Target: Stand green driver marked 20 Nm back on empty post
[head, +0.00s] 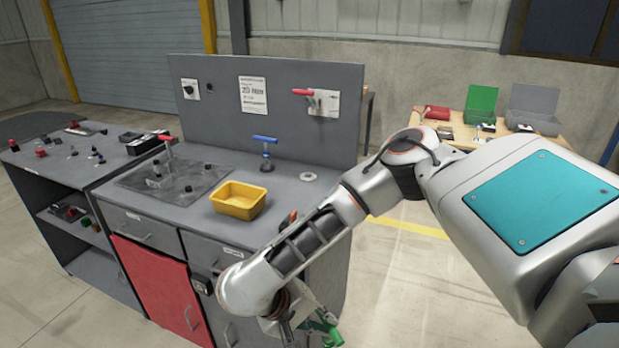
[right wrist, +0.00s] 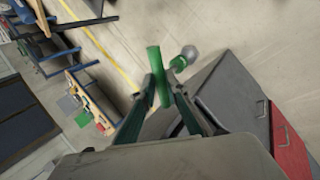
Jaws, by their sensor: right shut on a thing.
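My right gripper (head: 308,331) hangs low in front of the bench's right end. It is shut on the green driver (head: 331,336), partly cut off by the bottom edge. In the right wrist view, the fingers (right wrist: 163,98) close around its green bar handle (right wrist: 155,68); a grey rounded part shows beyond it. The driver's marking cannot be read. A blue T-handled driver (head: 265,140) stands upright on the bench top. A pale ring-shaped piece (head: 308,177) lies to its right with nothing on it; I cannot tell whether it is the empty post. My left gripper is not in view.
A yellow bin (head: 238,200) sits near the bench's front edge. A grey back panel (head: 215,100) holds a 20 Nm sign (head: 253,95) and a red-handled tool (head: 303,92). A red T-handled tool (head: 167,137) stands at left. The floor right of the bench is clear.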

